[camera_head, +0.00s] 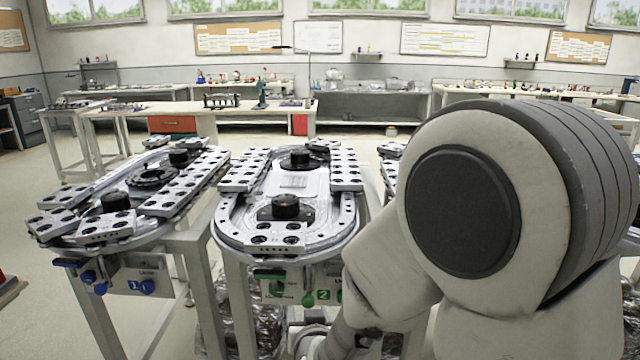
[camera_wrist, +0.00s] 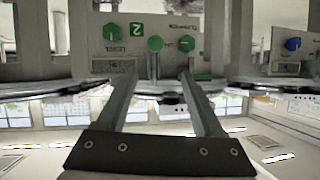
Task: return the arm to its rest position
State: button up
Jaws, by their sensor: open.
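My arm (camera_head: 500,210) fills the right of the head view, with its large rounded joint close to the camera. Its lower links run down and left to the bottom edge, in front of the middle ring-track station. My gripper (camera_wrist: 154,76) shows in the wrist view, its two fingers apart with nothing between them. That view looks upside down. The fingers point towards the front panel of station 2 (camera_wrist: 115,45), which has green knobs. I cannot tell the exact gap to the panel. I cannot make out the fingers in the head view.
The middle ring track (camera_head: 235,225) stands in front of me, with the left ring track (camera_head: 50,228), marked 1, beside it. A third track is mostly hidden behind my arm. A long workbench (camera_head: 180,107) stands behind. Open floor (camera_head: 30,310) lies at the left.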

jog(key=s+d+r+g, duration=0.3)
jog(key=s+d+r, duration=0.35)
jog(key=r, duration=0.25)
jog(key=s+d+r+g+h, duration=0.1)
jog(key=s+d+r+g, duration=0.1)
jog(key=s+d, duration=0.4)
jog(key=s+d+r+g+h, duration=0.1)
jog(key=s+d+r+g, duration=0.15)
jog(key=s, duration=0.55)
notch_tip(320, 180, up, 18)
jog(key=s+d+p, duration=0.1)
jog(key=p, duration=1.7)
jog(key=shift+f, duration=0.2)
